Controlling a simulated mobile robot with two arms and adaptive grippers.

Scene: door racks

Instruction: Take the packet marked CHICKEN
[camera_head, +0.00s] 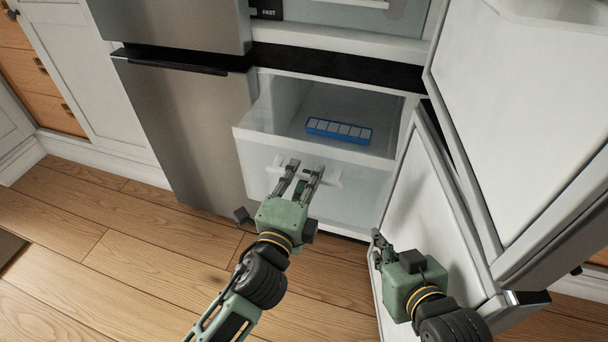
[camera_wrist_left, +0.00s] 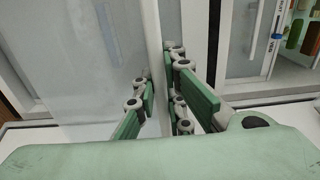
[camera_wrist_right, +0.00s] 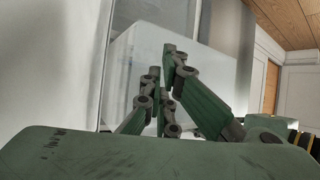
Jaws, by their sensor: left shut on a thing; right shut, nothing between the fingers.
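No packet that I can read as CHICKEN is in view. A translucent freezer drawer (camera_head: 262,142) is pulled out in the head view, with its white handle (camera_head: 332,180) on the front. My left gripper (camera_head: 303,168) is shut on this handle, which also stands between the fingers in the left wrist view (camera_wrist_left: 156,50). A blue tray with pale square cells (camera_head: 338,131) lies in the drawer. My right gripper (camera_head: 377,243) is shut and empty, beside the open lower door (camera_head: 425,200); its fingers (camera_wrist_right: 163,75) show before the drawer in the right wrist view.
An upper door (camera_head: 525,110) also stands open at the right. A black label (camera_head: 267,11) sits on a compartment above, only partly legible. Small coloured items (camera_wrist_left: 296,33) show at the left wrist view's upper right. The wooden floor (camera_head: 130,240) is clear at the left.

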